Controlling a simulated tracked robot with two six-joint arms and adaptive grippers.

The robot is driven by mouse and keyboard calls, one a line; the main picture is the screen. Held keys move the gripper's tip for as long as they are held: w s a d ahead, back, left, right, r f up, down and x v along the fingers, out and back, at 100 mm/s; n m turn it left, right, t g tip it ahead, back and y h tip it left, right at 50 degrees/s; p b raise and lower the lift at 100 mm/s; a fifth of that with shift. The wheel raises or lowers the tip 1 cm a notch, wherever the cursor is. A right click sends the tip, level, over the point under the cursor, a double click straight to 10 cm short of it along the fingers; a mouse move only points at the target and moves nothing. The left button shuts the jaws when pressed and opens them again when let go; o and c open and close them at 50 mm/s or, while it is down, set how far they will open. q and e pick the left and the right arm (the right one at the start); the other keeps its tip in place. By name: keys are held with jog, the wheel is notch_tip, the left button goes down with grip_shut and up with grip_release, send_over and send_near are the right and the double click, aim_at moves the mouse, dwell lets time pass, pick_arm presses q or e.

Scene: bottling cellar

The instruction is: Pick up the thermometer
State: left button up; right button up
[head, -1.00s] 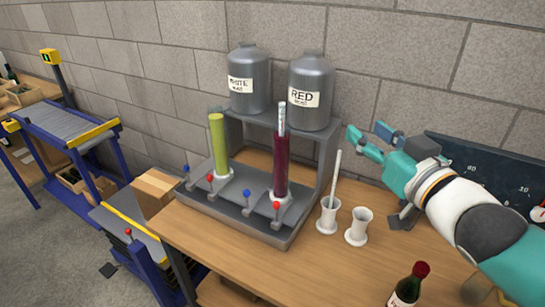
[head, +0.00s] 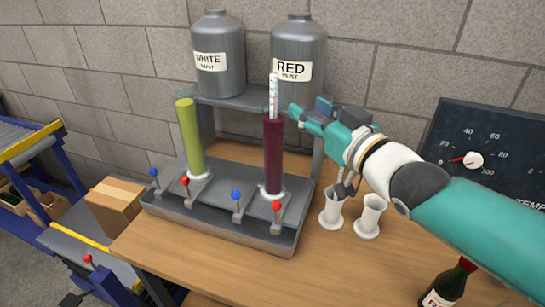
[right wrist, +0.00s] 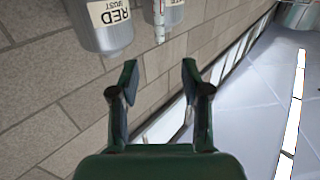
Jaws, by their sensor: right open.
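A slim white stick with marks, apparently the thermometer (head: 273,92), stands upright out of the tall dark-red cylinder (head: 273,158), in front of the RED tank. Its lower part is hidden in the dark-red liquid. In the right wrist view the thermometer (right wrist: 159,18) shows at the top, beyond the fingertips and roughly in line with the gap between them. My right gripper (head: 306,112) is open and empty, just right of the cylinder's top, with its fingers pointing left. I see no contact. My left gripper is not in view.
A yellow-green cylinder (head: 190,138) stands left on the same grey rack (head: 160,205), which has red and blue knobs. WHITE (head: 218,82) and RED (head: 300,95) tanks stand behind. Two white cups (head: 369,224), a bottle (head: 449,284) and a dial board (head: 500,125) are to the right.

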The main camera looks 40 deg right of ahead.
aim_at(276, 82)
jog(key=p+x, duration=0.2)
jog(key=x, duration=0.7)
jog(key=shift+w+d+r+p, duration=0.1)
jog(key=shift+w+p, duration=0.25)
jog(key=shift+p, duration=0.1)
jog(key=p+x, duration=0.1)
jog(key=x, duration=0.2)
jog(key=shift+w+r+p, duration=0.15)
jog(key=shift+w+p, duration=0.05)
jog(key=shift+p, duration=0.2)
jog(key=shift+w+d, duration=0.2)
jog(key=shift+w, duration=0.4)
grip_shut()
